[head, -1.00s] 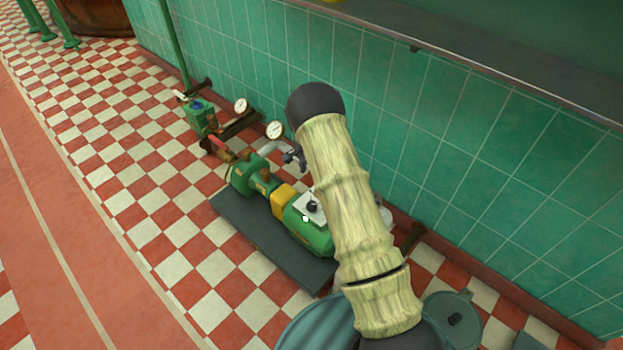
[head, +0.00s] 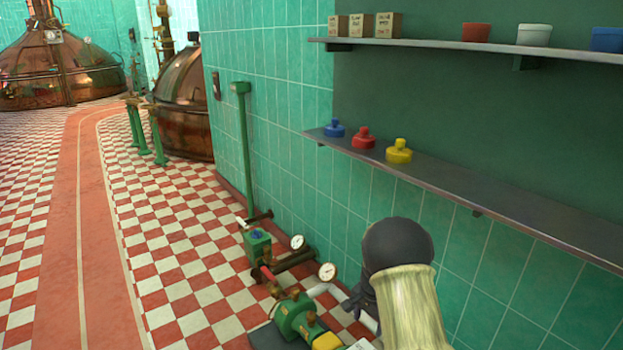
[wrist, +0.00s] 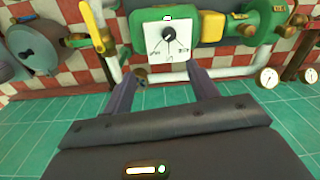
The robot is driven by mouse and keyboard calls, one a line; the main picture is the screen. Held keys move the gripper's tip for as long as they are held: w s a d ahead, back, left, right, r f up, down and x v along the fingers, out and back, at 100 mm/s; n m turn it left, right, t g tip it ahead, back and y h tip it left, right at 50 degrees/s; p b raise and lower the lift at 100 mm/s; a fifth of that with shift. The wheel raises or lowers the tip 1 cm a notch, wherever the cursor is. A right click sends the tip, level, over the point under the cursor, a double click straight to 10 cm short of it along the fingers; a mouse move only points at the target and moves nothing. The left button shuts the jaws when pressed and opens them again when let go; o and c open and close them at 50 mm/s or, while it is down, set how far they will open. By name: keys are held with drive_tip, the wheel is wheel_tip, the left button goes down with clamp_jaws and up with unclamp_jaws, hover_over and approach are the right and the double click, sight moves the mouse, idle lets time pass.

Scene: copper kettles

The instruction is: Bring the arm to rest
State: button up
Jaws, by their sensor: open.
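My gripper (wrist: 165,84) shows in the wrist view with its two dark fingers spread apart and nothing between them. Beyond the fingertips is the green pump (wrist: 210,25) with a white plate and a black knob (wrist: 168,33); I cannot tell the exact gap. In the head view my arm rises at the lower right, in front of the green tiled wall, and hides part of the pump (head: 293,318).
Two pressure gauges (head: 327,271) and pipes stand by the wall. A lower shelf (head: 470,190) holds blue, red and yellow (head: 399,152) bottles; an upper shelf (head: 440,45) holds boxes and pots. Copper kettles (head: 185,110) stand at the back. The checkered floor (head: 170,250) at left is clear.

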drive_tip(key=s+r+n+t, duration=0.1)
drive_tip(key=s+r+n, duration=0.55)
drive_tip(key=s, duration=0.65)
drive_tip(key=s+r+n+t, duration=0.1)
drive_tip(key=s+r+n, duration=0.2)
drive_tip(key=s+r, duration=0.8)
drive_tip(key=w+p+v, duration=0.2)
drive_tip(key=p+v, duration=1.3)
drive_tip(key=p, duration=0.2)
drive_tip(key=w+r+p+v, duration=0.1)
drive_tip(key=w+p+v, duration=0.1)
drive_tip(key=p+v, duration=1.4)
drive_tip(key=shift+w+a+r+p, duration=0.3)
drive_tip(key=shift+a+p, duration=0.15)
drive_tip(key=shift+p, duration=0.15)
drive_tip(key=shift+f, duration=0.1)
